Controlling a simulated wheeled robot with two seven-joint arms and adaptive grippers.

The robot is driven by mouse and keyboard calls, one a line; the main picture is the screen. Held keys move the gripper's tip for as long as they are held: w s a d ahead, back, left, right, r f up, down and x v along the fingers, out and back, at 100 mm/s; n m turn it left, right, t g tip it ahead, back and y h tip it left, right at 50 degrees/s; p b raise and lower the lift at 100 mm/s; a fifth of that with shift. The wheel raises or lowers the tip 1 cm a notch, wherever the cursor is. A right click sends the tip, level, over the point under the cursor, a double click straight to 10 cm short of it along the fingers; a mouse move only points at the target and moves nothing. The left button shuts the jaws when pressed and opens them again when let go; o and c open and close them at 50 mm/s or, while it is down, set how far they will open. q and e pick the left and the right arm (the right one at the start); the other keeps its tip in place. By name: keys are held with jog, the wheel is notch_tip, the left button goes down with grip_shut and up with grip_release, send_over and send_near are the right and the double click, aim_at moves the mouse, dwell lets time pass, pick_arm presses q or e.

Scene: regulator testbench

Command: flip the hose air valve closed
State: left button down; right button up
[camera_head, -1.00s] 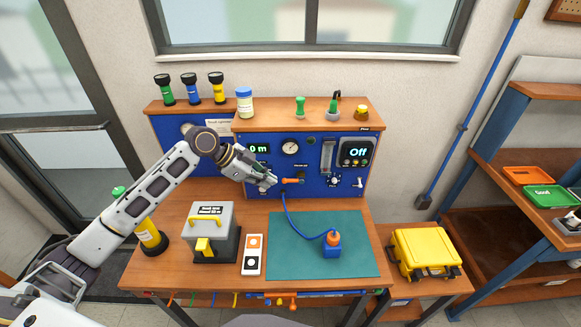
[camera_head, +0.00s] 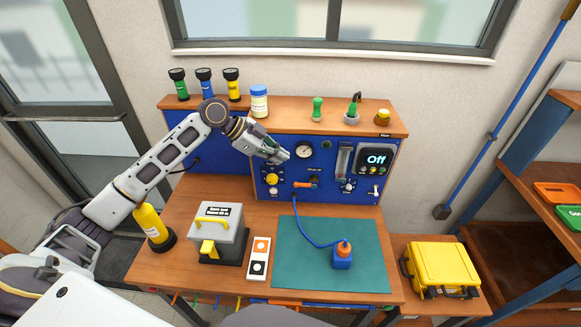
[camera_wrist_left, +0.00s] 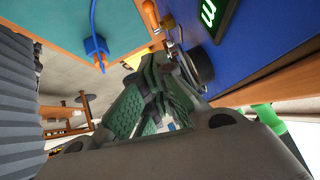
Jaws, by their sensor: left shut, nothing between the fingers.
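The orange hose air valve handle (camera_head: 306,185) is on the blue panel (camera_head: 327,194), lying roughly level. A blue hose (camera_head: 298,220) hangs below it and runs to a blue block with an orange top (camera_head: 342,256) on the mat. My left gripper (camera_head: 284,157) is shut and empty, in front of the panel, above and left of the handle and apart from it. In the left wrist view the closed green-padded fingers (camera_wrist_left: 150,105) show, with an orange part (camera_wrist_left: 151,14) near the top edge. My right gripper is not in view.
A gauge (camera_head: 304,150) is right of my left fingertips, and a yellow knob (camera_head: 272,179) is below left. A flowmeter and a display (camera_head: 376,159) reading "Off" are farther right. A grey box (camera_head: 218,233) stands front left. The teal mat (camera_head: 300,272) is mostly clear.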

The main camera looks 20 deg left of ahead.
pick_arm(q)
jog(key=p, duration=0.3)
send_over(310, 184)
jog(key=s+a, duration=0.2)
jog(key=a, duration=0.1)
notch_tip(310, 184, down, 9)
jog(key=shift+w+f, duration=0.2)
jog(key=shift+f, duration=0.65)
jog(key=shift+a+f+b, duration=0.1)
jog(key=shift+b, duration=0.25)
jog(key=shift+a+h, duration=0.1)
jog(key=shift+h, duration=0.2)
